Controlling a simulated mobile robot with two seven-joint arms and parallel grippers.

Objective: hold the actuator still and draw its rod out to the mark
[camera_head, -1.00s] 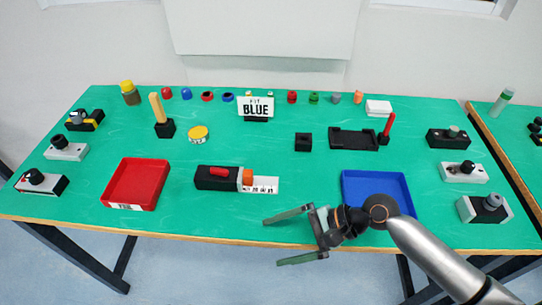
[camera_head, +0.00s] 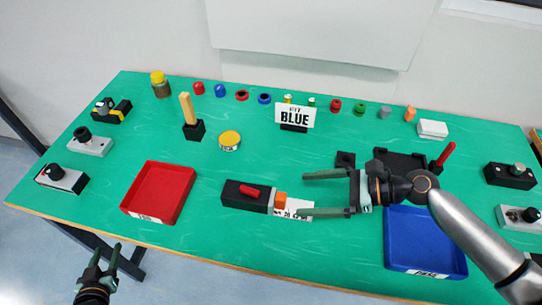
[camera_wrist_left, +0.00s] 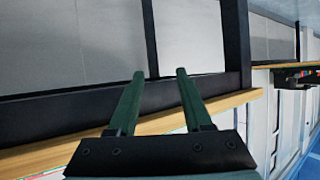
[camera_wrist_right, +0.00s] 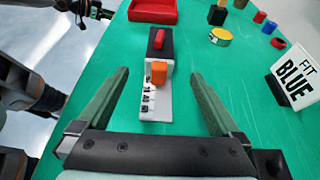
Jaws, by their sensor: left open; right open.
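The actuator (camera_head: 238,193) is a black block with a red piece on top. It lies on the green table right of the red tray, and also shows in the right wrist view (camera_wrist_right: 160,44). Its orange rod end (camera_head: 281,199) sits close against the block, over a white scale plate with printed marks (camera_wrist_right: 152,108). My right gripper (camera_head: 302,193) is open, its fingers pointing left toward the orange end, with nothing between them. My left gripper (camera_head: 107,258) is open and empty beyond the table's front edge at lower left. The scale's figures are too small to read surely.
A red tray (camera_head: 185,211) stands left of the actuator and a blue tray (camera_head: 392,245) to its right. A "FIT BLUE" sign (camera_head: 295,116) stands behind. Switch boxes line both sides. The table between the red tray and actuator is clear.

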